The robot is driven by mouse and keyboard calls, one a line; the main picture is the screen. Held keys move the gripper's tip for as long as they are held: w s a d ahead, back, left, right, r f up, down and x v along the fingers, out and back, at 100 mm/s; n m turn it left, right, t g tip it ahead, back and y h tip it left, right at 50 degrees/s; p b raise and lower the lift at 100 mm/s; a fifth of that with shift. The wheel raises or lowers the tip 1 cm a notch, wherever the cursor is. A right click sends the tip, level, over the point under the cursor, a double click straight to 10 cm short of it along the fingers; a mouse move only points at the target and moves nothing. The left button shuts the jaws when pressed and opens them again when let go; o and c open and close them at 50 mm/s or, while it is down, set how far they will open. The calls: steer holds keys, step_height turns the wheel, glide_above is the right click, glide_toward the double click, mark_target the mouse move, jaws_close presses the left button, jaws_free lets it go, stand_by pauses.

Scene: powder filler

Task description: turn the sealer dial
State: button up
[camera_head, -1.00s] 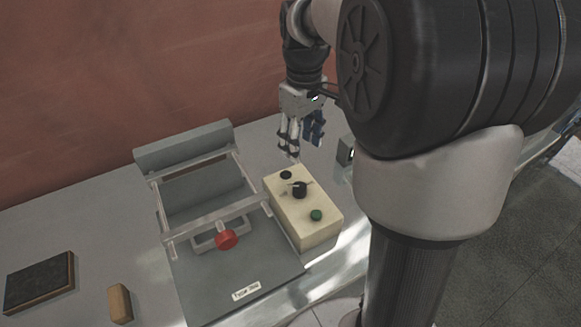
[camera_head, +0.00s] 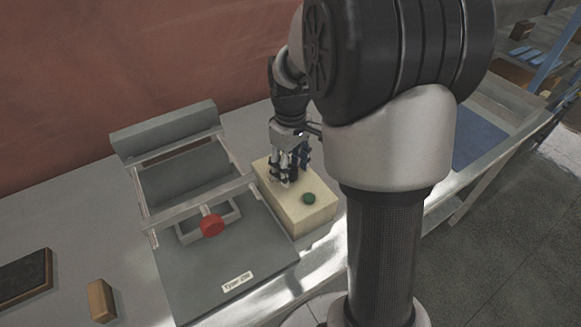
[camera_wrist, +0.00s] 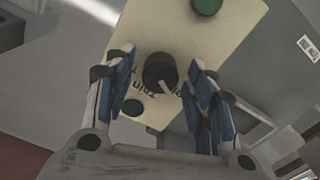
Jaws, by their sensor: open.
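The sealer dial (camera_wrist: 160,72) is a black round knob with a pale pointer on top of a cream control box (camera_head: 309,212). In the wrist view the dial lies between the two blue-padded fingers of my gripper (camera_wrist: 165,88), with a gap on each side. My gripper (camera_head: 290,178) is open above the box in the head view, where its fingers hide the dial. Printed lettering, partly covered, surrounds the dial. A green button (camera_head: 309,198) also sits on the box, and it shows at the top of the wrist view (camera_wrist: 207,5). A smaller black knob (camera_wrist: 133,107) is beside the dial.
The grey sealer (camera_head: 190,262), with a metal frame and a red knob (camera_head: 212,225), stands left of the box. A wooden block (camera_head: 101,300) and a dark board (camera_head: 24,277) lie on the table at far left. A red-brown wall (camera_head: 120,60) is behind.

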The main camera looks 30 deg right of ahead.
steer(key=c, duration=1.1)
steer(key=shift+o, duration=0.2)
steer(key=shift+m+p, duration=0.3)
steer(key=m+p, duration=0.2)
steer(key=m, duration=0.1)
steer(key=shift+r, duration=0.15)
steer(key=m+p, duration=0.1)
steer(key=m, duration=0.1)
steer(key=shift+m, duration=0.3)
steer(key=m+p, duration=0.2)
steer(key=m, duration=0.3)
steer(key=shift+m, duration=0.4)
